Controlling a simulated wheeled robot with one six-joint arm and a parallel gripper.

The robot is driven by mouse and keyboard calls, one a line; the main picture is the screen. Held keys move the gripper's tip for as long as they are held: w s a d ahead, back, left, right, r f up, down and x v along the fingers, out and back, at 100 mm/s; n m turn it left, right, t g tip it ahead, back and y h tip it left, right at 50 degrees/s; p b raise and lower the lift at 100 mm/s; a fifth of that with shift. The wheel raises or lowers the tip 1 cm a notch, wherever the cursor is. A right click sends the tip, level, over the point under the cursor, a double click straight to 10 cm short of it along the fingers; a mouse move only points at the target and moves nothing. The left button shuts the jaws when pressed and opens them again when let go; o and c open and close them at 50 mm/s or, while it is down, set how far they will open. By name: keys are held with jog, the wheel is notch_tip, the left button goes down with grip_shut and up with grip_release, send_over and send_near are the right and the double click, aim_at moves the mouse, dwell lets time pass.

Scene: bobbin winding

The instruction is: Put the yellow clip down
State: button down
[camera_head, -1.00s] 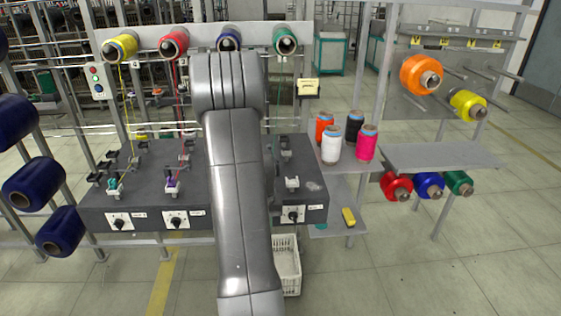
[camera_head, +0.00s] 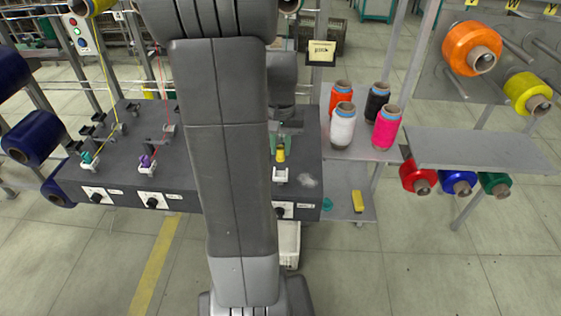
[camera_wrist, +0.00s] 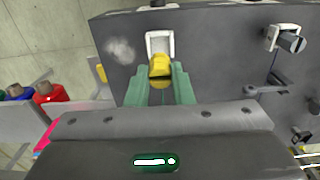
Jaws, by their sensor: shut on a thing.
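My gripper (camera_head: 283,147) is over the right part of the dark console (camera_head: 306,170), partly hidden behind my arm. Its green fingers (camera_wrist: 160,78) are shut on the yellow clip (camera_wrist: 160,66) in the wrist view. The clip also shows in the head view (camera_head: 280,155), just above a white holder (camera_head: 280,175). In the wrist view the holder (camera_wrist: 150,42) is a white frame just beyond the clip. I cannot tell whether the clip touches the holder or the console.
A small yellow block (camera_head: 358,201) lies on the low grey shelf (camera_head: 338,205). White (camera_head: 343,125), pink (camera_head: 387,127), black (camera_head: 377,100) and orange (camera_head: 341,95) thread cones stand on the shelf right of the console. A pale patch (camera_head: 307,181) marks the console top.

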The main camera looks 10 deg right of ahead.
aim_at(281, 148)
jog(key=shift+f, duration=3.1)
jog(key=shift+f, duration=0.1)
jog(key=shift+f, duration=0.15)
jog(key=c, duration=1.3)
grip_release()
notch_tip(281, 148, up, 13)
jog(key=shift+f, duration=0.2)
jog(key=shift+f, duration=0.1)
